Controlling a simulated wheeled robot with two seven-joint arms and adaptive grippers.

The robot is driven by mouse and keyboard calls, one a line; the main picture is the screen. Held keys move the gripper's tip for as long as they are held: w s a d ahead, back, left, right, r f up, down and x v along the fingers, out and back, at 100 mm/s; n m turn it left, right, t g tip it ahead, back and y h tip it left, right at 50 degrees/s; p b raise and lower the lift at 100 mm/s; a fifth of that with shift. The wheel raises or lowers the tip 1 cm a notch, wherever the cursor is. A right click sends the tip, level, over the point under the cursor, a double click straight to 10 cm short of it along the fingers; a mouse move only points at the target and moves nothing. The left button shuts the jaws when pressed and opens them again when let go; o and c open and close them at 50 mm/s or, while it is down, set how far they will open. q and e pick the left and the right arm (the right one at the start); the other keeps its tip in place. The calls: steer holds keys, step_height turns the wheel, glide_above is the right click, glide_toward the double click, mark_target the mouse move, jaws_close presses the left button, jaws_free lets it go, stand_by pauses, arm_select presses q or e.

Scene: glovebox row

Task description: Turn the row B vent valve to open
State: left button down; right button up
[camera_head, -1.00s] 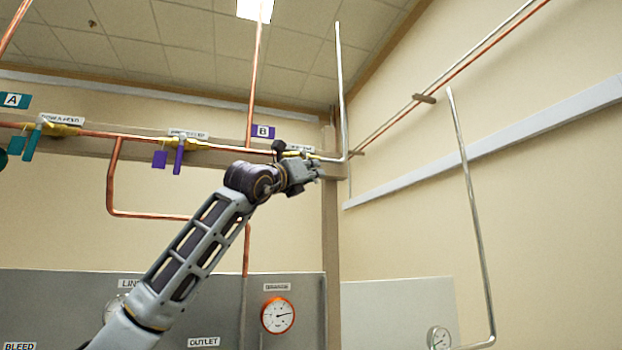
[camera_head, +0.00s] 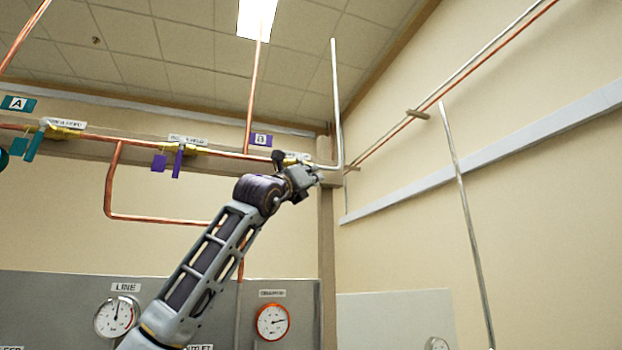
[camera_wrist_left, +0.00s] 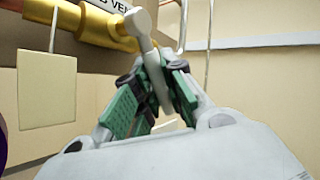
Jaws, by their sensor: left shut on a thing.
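The row B vent valve is mostly hidden behind my left gripper in the head view; its small label (camera_head: 297,156) shows on the pipe near the purple B tag (camera_head: 262,140). In the left wrist view its brass body (camera_wrist_left: 107,27) bears a white label ending in "VEN", partly cut off. A pale grey lever (camera_wrist_left: 150,52) runs from it down between the green finger pads. My left gripper (camera_head: 312,178) is shut on this lever, also seen in the left wrist view (camera_wrist_left: 155,95). My right gripper is out of view.
Left along the copper pipe sit a valve with a purple lever (camera_head: 178,162) and one with a teal lever (camera_head: 34,146). A blank beige plate (camera_wrist_left: 46,92) hangs beside the brass body. A vertical silver pipe (camera_head: 337,100) rises close right of the gripper.

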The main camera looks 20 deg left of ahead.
arm_select(q)
steer(key=c, duration=1.5)
jaws_free()
steer(key=shift+o, duration=0.2)
steer(key=shift+s, duration=0.2)
steer(key=v, duration=1.1)
steer(key=shift+s+f, duration=0.2)
steer(key=shift+s, duration=0.05)
steer(key=shift+a, duration=0.15)
